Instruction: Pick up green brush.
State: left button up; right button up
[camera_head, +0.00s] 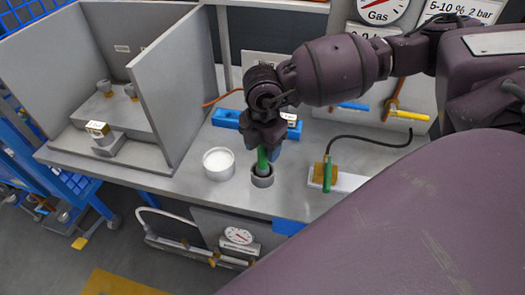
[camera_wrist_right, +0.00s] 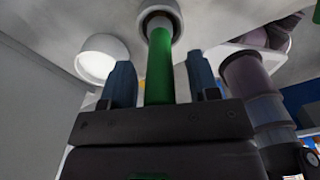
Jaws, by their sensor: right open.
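The green brush (camera_head: 263,160) stands upright in a small grey round holder (camera_head: 262,180) on the grey bench. Its green handle also shows in the right wrist view (camera_wrist_right: 160,68), with its far end in the holder's ring (camera_wrist_right: 160,14). My right gripper (camera_head: 262,150) is above the holder, pointing down. In the right wrist view its two blue-grey fingers are open, one on each side of the handle, with visible gaps. The brush's upper end is hidden by the gripper in the head view. My left gripper is not in view.
A white round pot (camera_head: 218,163) stands just left of the holder. A blue block (camera_head: 226,118) lies behind. A brown block with a green piece (camera_head: 327,173) and a black cable (camera_head: 372,143) are to the right. A grey partition (camera_head: 172,85) rises at the left.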

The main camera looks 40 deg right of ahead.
jog(key=shift+f, duration=0.35)
jog(key=c, duration=1)
notch_tip(320, 180, up, 20)
jog(key=p, duration=0.1)
